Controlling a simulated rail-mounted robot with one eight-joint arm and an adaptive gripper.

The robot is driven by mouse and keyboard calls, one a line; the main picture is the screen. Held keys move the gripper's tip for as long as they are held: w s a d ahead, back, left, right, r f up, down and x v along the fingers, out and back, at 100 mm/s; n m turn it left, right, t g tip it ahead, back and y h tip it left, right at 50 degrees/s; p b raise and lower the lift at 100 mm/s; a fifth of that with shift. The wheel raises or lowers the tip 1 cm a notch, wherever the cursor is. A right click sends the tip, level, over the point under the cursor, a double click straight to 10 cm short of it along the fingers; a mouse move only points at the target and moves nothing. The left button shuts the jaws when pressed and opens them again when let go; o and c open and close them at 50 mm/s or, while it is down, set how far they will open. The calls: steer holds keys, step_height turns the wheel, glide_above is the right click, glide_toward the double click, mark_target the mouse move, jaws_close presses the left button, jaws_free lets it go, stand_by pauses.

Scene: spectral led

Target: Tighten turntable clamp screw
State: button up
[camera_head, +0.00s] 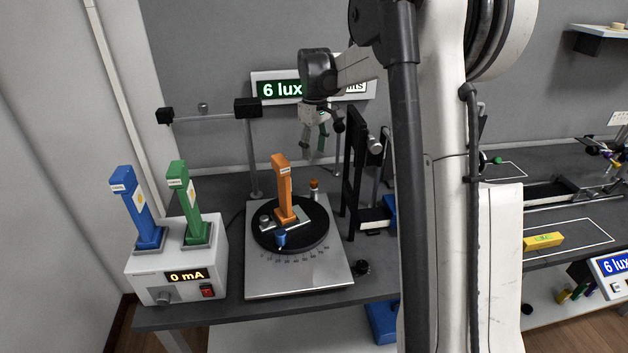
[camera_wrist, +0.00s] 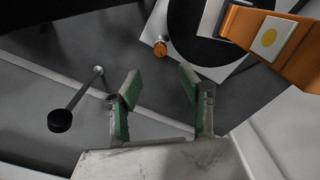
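The turntable is a black disc (camera_head: 300,238) with a degree scale, on a silver base plate (camera_head: 300,279). An orange LED holder (camera_head: 283,190) stands upright on the disc, with a blue knob (camera_head: 281,238) in front of it. A small orange-topped screw (camera_head: 314,186) stands at the plate's back right edge; it also shows in the wrist view (camera_wrist: 160,48). My gripper (camera_head: 318,145) hangs above and behind the turntable. In the wrist view its green-padded fingers (camera_wrist: 160,76) are apart and empty, with the orange-topped screw just beyond the gap.
A white power box (camera_head: 150,289) reading 0 mA, with blue (camera_head: 137,205) and green (camera_head: 189,200) holders, stands left of the turntable. A black upright frame (camera_head: 353,165) stands close on the right. A stand (camera_head: 253,150) and a "6 lux" display (camera_head: 281,90) are behind.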

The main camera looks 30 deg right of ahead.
mark_target(314, 181)
step_height(314, 181, down, 11)
steer(key=shift+r, duration=0.1)
stand_by(0.3)
steer(key=shift+b, duration=0.3)
jaws_close()
